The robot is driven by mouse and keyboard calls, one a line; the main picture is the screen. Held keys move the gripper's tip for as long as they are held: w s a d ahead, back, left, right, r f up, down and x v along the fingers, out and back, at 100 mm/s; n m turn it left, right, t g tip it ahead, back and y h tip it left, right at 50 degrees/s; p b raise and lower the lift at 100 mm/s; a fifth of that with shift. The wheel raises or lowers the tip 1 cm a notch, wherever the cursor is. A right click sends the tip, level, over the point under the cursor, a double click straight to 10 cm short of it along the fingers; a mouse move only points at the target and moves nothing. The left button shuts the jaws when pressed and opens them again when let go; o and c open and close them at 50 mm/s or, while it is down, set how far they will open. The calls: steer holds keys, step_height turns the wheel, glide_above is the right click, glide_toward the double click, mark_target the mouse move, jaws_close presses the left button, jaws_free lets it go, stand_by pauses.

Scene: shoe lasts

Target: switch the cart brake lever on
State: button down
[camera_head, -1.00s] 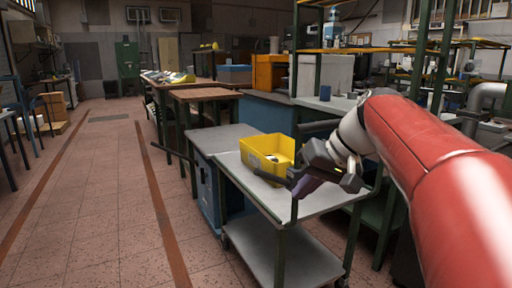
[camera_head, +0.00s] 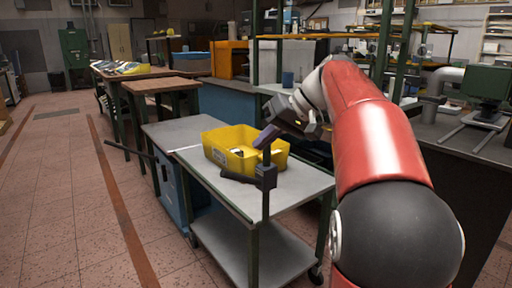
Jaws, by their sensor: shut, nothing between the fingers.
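The cart (camera_head: 305,183) has a grey top, a lower shelf and dark green legs. A dark lever (camera_head: 238,178), which looks like the brake lever, sticks out leftward, roughly level, from a dark block on an upright post (camera_head: 266,200) at the cart's near edge. My gripper (camera_head: 266,136) is shut and empty, with purplish fingers pointing down-left. In the picture it is just above the post and lever, in front of the yellow bin's right part. I cannot tell its exact distance from the lever.
A yellow bin (camera_head: 218,151) with small items stands on the cart behind the lever. A blue cabinet (camera_head: 170,184) with a grey top adjoins the cart on the left, with a dark bar (camera_head: 125,149) sticking out. The tiled floor (camera_head: 65,215) at left is open.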

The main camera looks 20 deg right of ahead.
mark_target(231, 175)
steer(key=x, duration=0.8)
steer(key=shift+a+f+b, duration=0.1)
steer(key=shift+a+b, duration=0.05)
steer(key=shift+b, duration=0.15)
steer(key=shift+f, duration=0.1)
steer(key=a+f+h+b, duration=0.1)
steer(key=b, duration=0.1)
steer(key=a+f+n+h+b, duration=0.1)
steer(key=h+b, duration=0.1)
steer(key=shift+s+a+f+t, duration=0.3)
steer(key=shift+s+f+t, duration=0.05)
steer(key=shift+f+t, duration=0.05)
steer(key=shift+s+a+f+n+t+h+b, duration=0.15)
steer(key=shift+a+f+h+b, duration=0.2)
steer(key=shift+f+b, duration=0.3)
steer(key=shift+a+f+n+t+h+b, duration=0.1)
steer(key=shift+a+f+n+h+b, duration=0.1)
steer(key=shift+f+h+b, duration=0.5)
steer(key=shift+s+a+f+n+t+h+b, duration=0.1)
steer(key=shift+a+f+n+t+h+b, duration=0.2)
steer(key=shift+f, duration=0.55)
steer(key=shift+d+f+g+y, duration=0.1)
steer(key=shift+f+g+y, duration=0.15)
